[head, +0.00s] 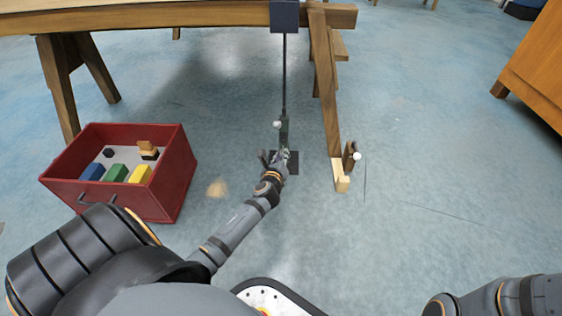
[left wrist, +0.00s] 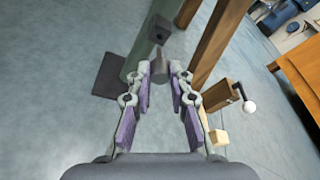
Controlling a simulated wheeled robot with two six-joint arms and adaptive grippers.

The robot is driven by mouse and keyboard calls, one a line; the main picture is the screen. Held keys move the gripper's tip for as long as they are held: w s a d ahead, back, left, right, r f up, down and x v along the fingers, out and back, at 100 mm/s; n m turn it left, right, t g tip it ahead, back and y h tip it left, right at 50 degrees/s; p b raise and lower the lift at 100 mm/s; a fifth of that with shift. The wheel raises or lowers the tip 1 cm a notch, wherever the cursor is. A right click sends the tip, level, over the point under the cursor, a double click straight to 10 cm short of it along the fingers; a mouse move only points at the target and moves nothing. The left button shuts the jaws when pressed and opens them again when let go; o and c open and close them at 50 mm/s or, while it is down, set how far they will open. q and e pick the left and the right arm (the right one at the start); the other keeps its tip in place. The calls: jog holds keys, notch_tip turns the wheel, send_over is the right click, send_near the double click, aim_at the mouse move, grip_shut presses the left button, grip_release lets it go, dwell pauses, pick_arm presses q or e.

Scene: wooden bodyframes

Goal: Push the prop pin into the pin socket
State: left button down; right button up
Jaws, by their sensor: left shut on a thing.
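My left gripper (head: 278,158) reaches low to the foot of the green post (head: 284,130), which has a thin dark rod above it. In the left wrist view, my left gripper (left wrist: 164,78) has its fingertips closed around a short grey pin (left wrist: 161,68). The pin points away from me towards the green post (left wrist: 143,50). A dark socket block (left wrist: 159,29) with a hole is on that post, just beyond the pin. I cannot tell whether the pin's tip touches the socket. My right forearm shows at the lower right; its gripper is out of view.
A dark base plate (head: 292,167) lies under the post. Right of it, a slanted wooden leg (head: 328,95) ends near a white ball knob (head: 357,156). A red crate (head: 165,197) with coloured blocks stands left. A wooden table (head: 160,15) spans the top.

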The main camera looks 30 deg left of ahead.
aim_at(284, 141)
pick_arm(q)
jog(key=shift+w+a, duration=0.4)
jog(key=shift+w, duration=0.25)
jog(key=shift+r, duration=0.1)
jog(key=shift+p, duration=0.3)
jog(key=shift+p, duration=0.45)
dwell(0.9)
jog(key=shift+w+a, duration=0.5)
jog(key=shift+w, duration=0.35)
jog(key=shift+w+a, duration=0.5)
jog(key=shift+w, duration=0.3)
jog(key=c, duration=1.1)
grip_release()
jog(key=shift+c, duration=0.2)
